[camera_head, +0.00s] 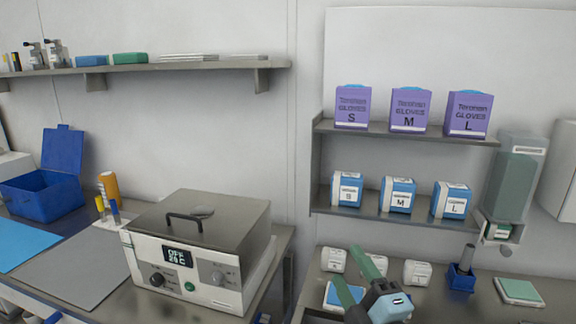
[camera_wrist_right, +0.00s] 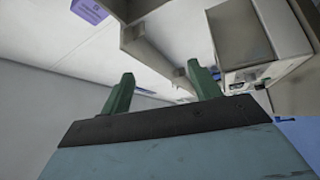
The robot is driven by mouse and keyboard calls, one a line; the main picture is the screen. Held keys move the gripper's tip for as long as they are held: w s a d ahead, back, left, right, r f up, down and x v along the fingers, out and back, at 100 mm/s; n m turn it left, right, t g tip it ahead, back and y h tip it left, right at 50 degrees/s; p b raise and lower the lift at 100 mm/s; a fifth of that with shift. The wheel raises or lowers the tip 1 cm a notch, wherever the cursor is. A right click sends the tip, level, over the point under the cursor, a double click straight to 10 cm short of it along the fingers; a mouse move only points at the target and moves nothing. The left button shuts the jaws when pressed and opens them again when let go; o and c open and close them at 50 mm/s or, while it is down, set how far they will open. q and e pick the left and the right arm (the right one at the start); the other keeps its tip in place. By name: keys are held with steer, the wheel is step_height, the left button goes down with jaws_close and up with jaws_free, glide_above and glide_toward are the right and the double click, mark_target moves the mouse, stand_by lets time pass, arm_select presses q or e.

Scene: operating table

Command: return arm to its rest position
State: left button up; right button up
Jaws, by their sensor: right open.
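My right gripper (camera_head: 350,276) shows at the lower right of the head view, in front of the right-hand counter. Its two green fingers are spread apart with nothing between them. The fingers also show in the right wrist view (camera_wrist_right: 160,92), apart and empty, with a wall and the shelf underside beyond. My left gripper is not in the head view.
A water bath (camera_head: 190,283) with a lid stands on the left counter. Purple glove boxes (camera_head: 409,110) and blue boxes (camera_head: 397,195) stand on two shelves. A dispenser (camera_head: 513,180) hangs on the wall. Small white containers (camera_head: 417,273) stand close to my right gripper.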

steer(key=s+d+f+m+g+h, duration=0.4)
steer(key=d+f+m+h, duration=0.15)
steer(key=f+m, duration=0.3)
steer(key=s+d+f+m+g, duration=0.35)
steer(key=s+f+g, duration=0.35)
steer(key=s, duration=0.4)
steer(key=s+d+f+m+g, duration=0.2)
steer(key=s+f+m+g, duration=0.3)
steer(key=s+f, duration=0.45)
steer(key=s+f+g+b, duration=0.1)
steer(key=s+f+b, duration=0.15)
steer(key=f, duration=2.35)
steer(key=s+d+f+g+b, duration=0.1)
steer(key=s+d+f, duration=0.2)
steer(key=s+f, duration=1.3)
steer(key=shift+s+f+n+g+h+b, duration=0.35)
steer(key=shift+s+h+b, duration=0.1)
steer(key=shift+s, duration=0.2)
